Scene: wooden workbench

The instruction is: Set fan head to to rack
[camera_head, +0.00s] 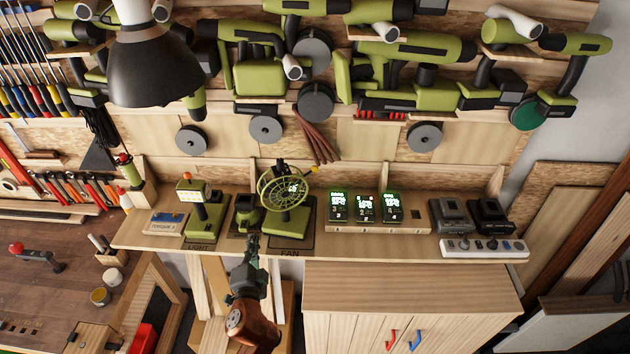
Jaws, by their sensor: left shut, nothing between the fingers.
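The green fan (288,222) stands upright on the shelf, on the dark pad marked FAN. Its round caged fan head (284,192) is on top, with a yellow knob at its upper right. My left gripper (254,241) reaches up from below to the shelf's front edge. It is shut and empty, just left of and in front of the fan's base. I cannot tell whether it touches anything. My right gripper is not in view.
A green work light (200,212) stands left on the LIGHT pad. A small green-black device (247,212) sits between light and fan. Right are lit battery displays (365,207), black chargers (490,214) and a power strip (484,247). A cabinet (410,290) stands below.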

